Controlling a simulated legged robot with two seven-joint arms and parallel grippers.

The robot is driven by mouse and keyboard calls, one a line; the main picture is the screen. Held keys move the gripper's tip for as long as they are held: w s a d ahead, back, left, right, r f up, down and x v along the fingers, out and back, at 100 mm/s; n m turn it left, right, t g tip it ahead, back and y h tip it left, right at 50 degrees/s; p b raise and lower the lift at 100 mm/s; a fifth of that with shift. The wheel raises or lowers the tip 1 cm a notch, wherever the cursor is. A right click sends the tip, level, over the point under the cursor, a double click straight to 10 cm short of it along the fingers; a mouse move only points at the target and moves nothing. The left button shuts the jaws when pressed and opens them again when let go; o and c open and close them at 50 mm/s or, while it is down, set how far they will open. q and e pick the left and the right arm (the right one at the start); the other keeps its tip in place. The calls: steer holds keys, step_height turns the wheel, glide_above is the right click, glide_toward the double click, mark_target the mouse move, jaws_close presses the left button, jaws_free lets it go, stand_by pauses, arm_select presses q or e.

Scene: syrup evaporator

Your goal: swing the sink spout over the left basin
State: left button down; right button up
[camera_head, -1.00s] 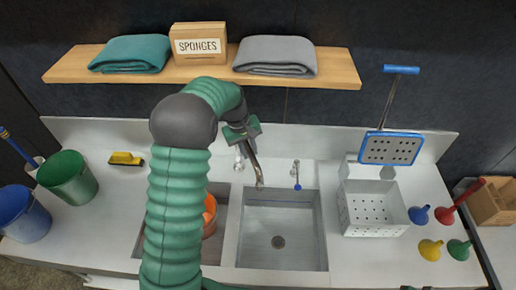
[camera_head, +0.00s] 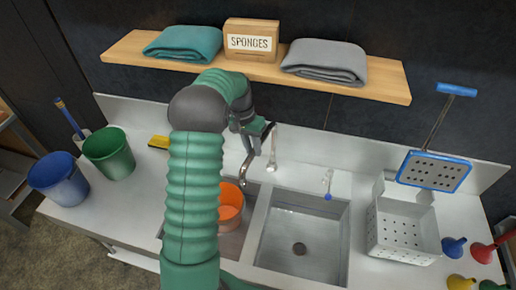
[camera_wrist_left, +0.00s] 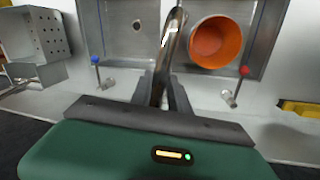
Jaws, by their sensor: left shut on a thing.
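The metal sink spout (camera_head: 246,168) curves down and left from its post (camera_head: 272,152) behind the divider between the basins. Its tip is over the right part of the left basin (camera_head: 236,243), near an orange bucket (camera_head: 230,205) standing in that basin. My left gripper (camera_head: 262,132) is shut on the spout's upper part. In the left wrist view, the jaws (camera_wrist_left: 165,95) close around the spout (camera_wrist_left: 172,45), which points away beside the orange bucket (camera_wrist_left: 213,42). The right basin (camera_head: 305,240) is empty. My right gripper is out of view.
A blue-tipped tap (camera_head: 328,184) stands behind the right basin; a red-tipped tap (camera_wrist_left: 243,72) shows in the wrist view. A white perforated basket (camera_head: 402,232) is at right. Green (camera_head: 110,155) and blue (camera_head: 60,182) buckets are at left. A shelf (camera_head: 385,80) hangs above.

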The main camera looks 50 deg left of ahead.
arm_select(q)
steer(key=shift+s+f, duration=0.25)
steer(key=c, duration=1.4)
jaws_free()
steer(key=shift+c, duration=0.2)
steer(key=shift+o, duration=0.9)
steer(key=shift+a+r, duration=0.1)
steer(key=shift+r, duration=0.1)
steer(key=shift+r+p, duration=0.35)
steer(key=s+a+r+p, duration=0.1)
steer(key=a+r+p, duration=0.2)
steer(key=r+p, duration=0.9)
step_height(320, 180, up, 4)
steer(key=shift+a+f, duration=0.15)
